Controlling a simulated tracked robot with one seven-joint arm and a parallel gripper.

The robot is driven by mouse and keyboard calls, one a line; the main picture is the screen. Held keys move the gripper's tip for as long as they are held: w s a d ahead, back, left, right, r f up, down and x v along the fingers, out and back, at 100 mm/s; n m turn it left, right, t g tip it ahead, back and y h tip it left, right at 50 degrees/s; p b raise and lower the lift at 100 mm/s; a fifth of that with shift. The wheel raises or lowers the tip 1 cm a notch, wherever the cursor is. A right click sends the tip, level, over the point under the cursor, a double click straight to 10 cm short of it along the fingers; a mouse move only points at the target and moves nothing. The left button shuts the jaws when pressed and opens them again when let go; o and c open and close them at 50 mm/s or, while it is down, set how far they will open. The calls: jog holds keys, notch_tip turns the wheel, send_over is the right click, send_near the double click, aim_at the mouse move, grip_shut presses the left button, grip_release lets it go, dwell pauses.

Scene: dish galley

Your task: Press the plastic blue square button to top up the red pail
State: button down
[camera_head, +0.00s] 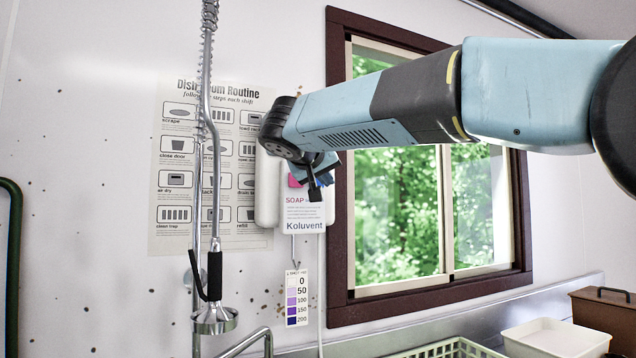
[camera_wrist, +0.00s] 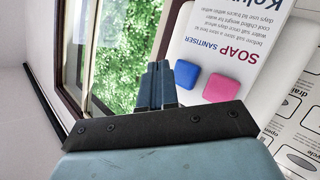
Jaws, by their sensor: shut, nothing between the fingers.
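The blue square button (camera_wrist: 187,74) sits on the white soap sanitiser dispenser (camera_head: 267,205), beside a pink square button (camera_wrist: 220,88). The pink button (camera_head: 295,181) also shows in the head view; the blue one appears hidden there behind my gripper. My gripper (camera_wrist: 158,66) is shut and empty, its fingertips close to the blue button and just left of it in the wrist view. I cannot tell whether they touch the dispenser. My gripper (camera_head: 316,186) is in front of the dispenser in the head view. No red pail shows in either view.
A window with a dark frame (camera_head: 338,260) is right of the dispenser. A hanging spray tap (camera_head: 214,270) and a routine poster (camera_head: 168,235) are to its left. A colour strip (camera_head: 297,298) hangs below. A white tub (camera_head: 555,338), a green rack (camera_head: 450,348) and a brown box (camera_head: 605,312) stand lower right.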

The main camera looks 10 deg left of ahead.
jog(key=shift+s+d, duration=0.35)
jog(key=shift+s, duration=0.3)
jog(key=shift+s+d, duration=0.35)
jog(key=shift+s, duration=0.25)
jog(key=s+d+f+g, duration=0.35)
jog(key=d+f, duration=0.45)
jog(key=d, duration=0.3)
jog(key=s+d+f+g, duration=0.2)
jog(key=s+d+f, duration=0.4)
jog(key=d, duration=0.4)
jog(key=s+d+f+m+g+y, duration=0.1)
jog(key=s+d+f, duration=0.3)
jog(key=s+f, duration=0.4)
jog(key=s+d+f+m+g+y, duration=0.1)
jog(key=s+d+f, duration=0.3)
jog(key=s+f, duration=0.5)
notch_tip(320, 180, down, 4)
jog(key=shift+r+m+g+y, duration=0.25)
jog(key=shift+m+g+y, duration=0.15)
jog(key=shift+g+y, duration=0.2)
